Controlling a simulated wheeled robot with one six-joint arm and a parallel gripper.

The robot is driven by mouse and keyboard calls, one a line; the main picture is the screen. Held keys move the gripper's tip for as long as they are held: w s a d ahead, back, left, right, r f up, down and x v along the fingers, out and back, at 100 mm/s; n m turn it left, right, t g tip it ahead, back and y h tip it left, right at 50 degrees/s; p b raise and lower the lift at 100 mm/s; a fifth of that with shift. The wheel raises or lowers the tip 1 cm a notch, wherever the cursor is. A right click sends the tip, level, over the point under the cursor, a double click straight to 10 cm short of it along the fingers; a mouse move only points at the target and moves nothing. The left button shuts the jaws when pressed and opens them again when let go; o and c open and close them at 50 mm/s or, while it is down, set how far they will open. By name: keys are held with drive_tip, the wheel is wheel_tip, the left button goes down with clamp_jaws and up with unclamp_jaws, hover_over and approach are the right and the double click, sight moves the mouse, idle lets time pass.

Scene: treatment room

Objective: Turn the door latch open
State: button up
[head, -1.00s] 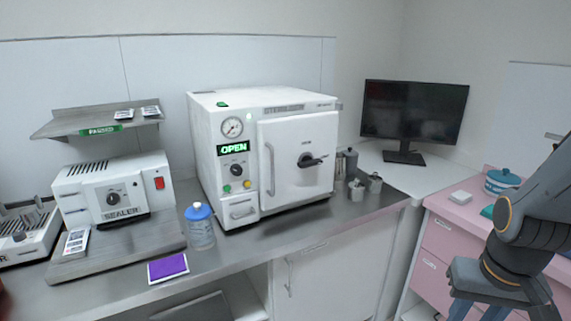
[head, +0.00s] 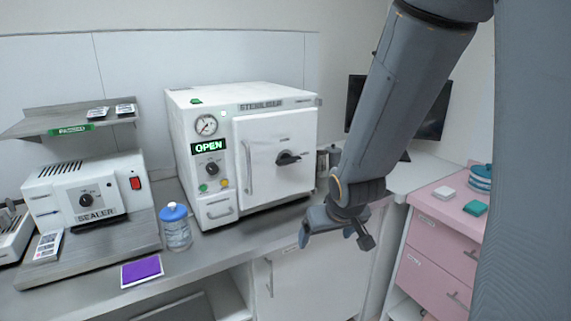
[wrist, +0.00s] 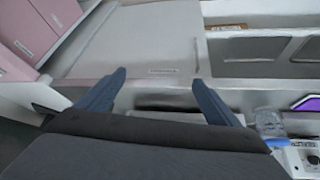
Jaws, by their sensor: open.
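The sterilizer (head: 250,103) is a white box on the steel counter, with its green display reading OPEN. Its square white door (head: 265,183) looks closed. The door latch (head: 288,158) is a dark handle on a round hub at the door's middle, lying about level and pointing right. My gripper (head: 335,240) is open and empty, right of and below the latch, in front of the counter's edge, and apart from the door. In the wrist view my gripper (wrist: 160,80) shows two spread blue-grey fingers over the cabinet front; the latch is not in that view.
A vertical bar handle (head: 248,167) runs down the door's left side. A blue-capped bottle (head: 176,228) and a purple pad (head: 142,271) stand left on the counter. A sealer (head: 86,190) is farther left. A monitor (head: 430,108) and pink drawers (head: 440,240) are at the right.

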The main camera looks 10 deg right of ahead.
drive_tip(key=w+r+n+t+y, duration=0.1)
drive_tip(key=w+r+t, duration=0.2)
drive_tip(key=w+t, duration=0.55)
drive_tip(key=n+t+y+b, duration=0.1)
drive_tip(key=n+t+y, duration=0.15)
drive_tip(key=y, duration=0.25)
approach(291, 161)
drive_tip(key=w, duration=0.2)
drive_tip(key=shift+m, duration=0.25)
drive_tip(key=x, duration=0.2)
drive_tip(key=p+x, duration=0.1)
drive_tip(key=x, duration=0.1)
drive_tip(key=p+x, duration=0.1)
drive_tip(key=x, duration=0.2)
drive_tip(key=shift+a, duration=0.3)
drive_tip(key=c, duration=1)
drive_tip(key=shift+c, duration=0.2)
